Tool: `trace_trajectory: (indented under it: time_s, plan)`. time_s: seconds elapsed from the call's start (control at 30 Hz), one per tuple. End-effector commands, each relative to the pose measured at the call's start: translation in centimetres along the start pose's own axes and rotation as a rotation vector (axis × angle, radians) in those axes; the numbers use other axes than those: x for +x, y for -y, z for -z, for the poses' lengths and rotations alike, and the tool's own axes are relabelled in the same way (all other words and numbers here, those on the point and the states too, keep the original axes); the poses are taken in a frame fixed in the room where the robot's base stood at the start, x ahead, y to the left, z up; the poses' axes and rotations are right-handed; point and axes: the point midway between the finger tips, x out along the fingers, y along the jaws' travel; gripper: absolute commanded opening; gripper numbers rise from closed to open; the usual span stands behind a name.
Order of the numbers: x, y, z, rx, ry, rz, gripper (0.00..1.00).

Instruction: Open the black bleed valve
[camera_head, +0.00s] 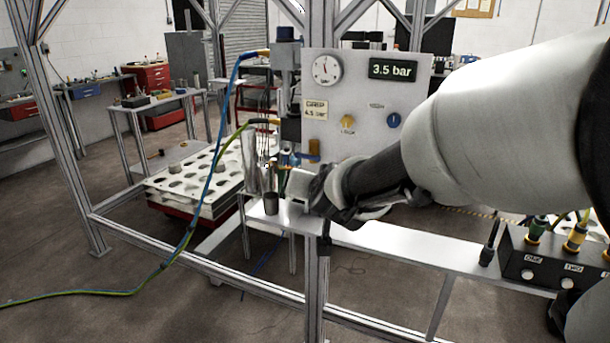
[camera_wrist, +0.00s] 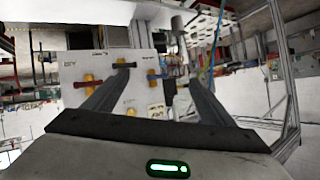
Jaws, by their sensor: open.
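In the wrist view a pale panel carries small valves with yellow bodies. The one with a dark handle (camera_wrist: 124,65), apparently the black bleed valve, sits near the panel's upper middle; its label is too blurred to read. A red-handled valve (camera_wrist: 84,84) is to its left and a blue-handled valve (camera_wrist: 156,75) to its right. My gripper (camera_wrist: 160,82) is open, its two dark fingers reaching toward the panel, with nothing seen between them. The dark handle appears near the left fingertip; contact cannot be told. In the head view my arm hides this valve area.
In the head view an upright panel (camera_head: 358,100) has a gauge (camera_head: 326,68), a 3.5 bar display (camera_head: 392,69) and yellow and blue knobs. A metal cylinder (camera_head: 250,160) and small cup (camera_head: 271,203) stand beside my gripper. A button box (camera_head: 545,262) is at right. Frame posts and hoses surround this.

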Motion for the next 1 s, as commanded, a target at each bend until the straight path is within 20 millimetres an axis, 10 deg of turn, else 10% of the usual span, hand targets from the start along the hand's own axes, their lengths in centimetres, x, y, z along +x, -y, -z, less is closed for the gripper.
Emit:
trace_trajectory:
  time_s: [0.03,0.2,0.63,1.0]
  plan:
    - [3.7,-0.6,-2.6,-0.011,-0.057,-0.052,0.77]
    - [8.8,-2.7,-4.5,-0.082,-0.310,-0.266,0.77]
    - [9.8,-4.3,-4.3,-0.185,-0.547,-0.459,0.77]
    - [15.6,-7.1,-0.3,-0.187,-0.546,-0.458,0.77]
